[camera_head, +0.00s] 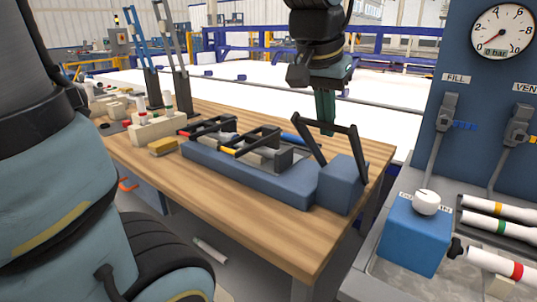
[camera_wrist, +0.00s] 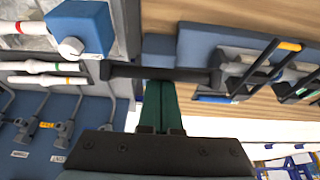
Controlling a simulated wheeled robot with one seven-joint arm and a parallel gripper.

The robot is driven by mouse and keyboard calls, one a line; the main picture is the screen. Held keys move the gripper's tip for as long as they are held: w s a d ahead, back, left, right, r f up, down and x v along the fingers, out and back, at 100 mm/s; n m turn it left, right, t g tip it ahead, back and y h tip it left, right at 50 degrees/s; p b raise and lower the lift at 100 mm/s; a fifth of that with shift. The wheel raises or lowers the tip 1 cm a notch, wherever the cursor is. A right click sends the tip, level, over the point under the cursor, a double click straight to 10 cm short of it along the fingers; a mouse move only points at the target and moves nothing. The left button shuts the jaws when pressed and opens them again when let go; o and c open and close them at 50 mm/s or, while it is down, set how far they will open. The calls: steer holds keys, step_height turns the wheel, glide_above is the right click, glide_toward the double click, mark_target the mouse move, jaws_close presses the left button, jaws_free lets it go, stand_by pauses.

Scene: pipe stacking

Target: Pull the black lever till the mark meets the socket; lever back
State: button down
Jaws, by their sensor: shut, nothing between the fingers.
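The black lever (camera_head: 359,150) is a U-shaped frame standing up from the blue block (camera_head: 342,188) at the right end of a blue bench fixture (camera_head: 250,178). In the wrist view its crossbar (camera_wrist: 158,73) runs across just beyond my fingertips. My gripper (camera_head: 327,131) points down at the lever's crossbar, its green fingers together and empty. In the wrist view my gripper (camera_wrist: 160,84) is right at the bar; I cannot tell whether it touches. The mark and socket are too small or hidden to make out.
Black clamp frames (camera_head: 262,140) stand over the fixture. A blue box with a white knob (camera_head: 414,232) and banded pipes (camera_head: 498,226) lie on the right-hand station below a gauge (camera_head: 503,32). The wooden bench's (camera_head: 240,214) front strip is clear.

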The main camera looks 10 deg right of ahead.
steer(key=shift+s+a+f+b, duration=0.55)
steer(key=shift+f+b, duration=0.05)
steer(key=shift+f, duration=0.2)
stand_by(1.5)
steer(key=shift+r, duration=0.1)
steer(key=p+v, duration=0.8)
steer(key=p, duration=0.3)
steer(key=shift+w+d+r, duration=0.3)
steer(key=shift+r, duration=0.25)
stand_by(0.5)
